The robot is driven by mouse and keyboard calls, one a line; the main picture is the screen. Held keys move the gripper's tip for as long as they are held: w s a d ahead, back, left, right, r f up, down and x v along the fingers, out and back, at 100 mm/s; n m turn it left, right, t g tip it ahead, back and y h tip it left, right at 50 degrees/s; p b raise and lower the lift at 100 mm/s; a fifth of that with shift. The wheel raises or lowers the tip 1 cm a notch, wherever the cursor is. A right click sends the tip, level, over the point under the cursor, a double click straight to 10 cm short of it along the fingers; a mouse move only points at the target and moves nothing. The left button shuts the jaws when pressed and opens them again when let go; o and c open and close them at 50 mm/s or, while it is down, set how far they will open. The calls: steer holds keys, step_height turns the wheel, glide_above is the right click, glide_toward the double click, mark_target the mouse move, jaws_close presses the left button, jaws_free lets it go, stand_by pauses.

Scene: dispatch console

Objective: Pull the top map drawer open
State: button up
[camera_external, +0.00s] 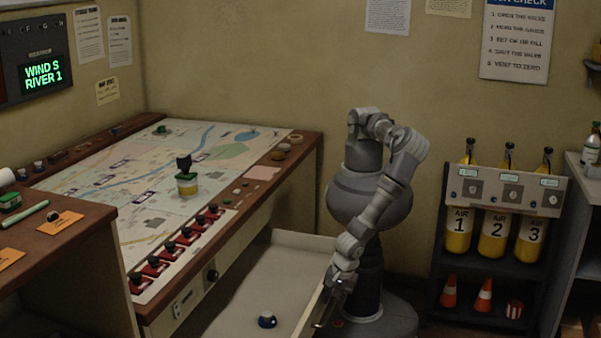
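The top map drawer (277,275) is pulled well out from under the map table (310,141). Its pale interior shows, and a dark round-topped object (266,319) stands on its floor. My gripper (322,318) is low at the drawer's front panel (309,312), on the outer side beside my base. The fingers are small and dark here. I cannot tell whether they are closed on a handle or only near it. The drawer's near end is cut off by the picture's lower edge.
The map table carries a row of red switches (177,249) and a green-topped yellow piece (187,184). A wooden desk (60,240) is at the left.

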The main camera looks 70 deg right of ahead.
jaws_close()
steer(key=s, duration=0.4)
steer(key=shift+s, duration=0.25)
jaws_free()
steer(key=shift+r, duration=0.1)
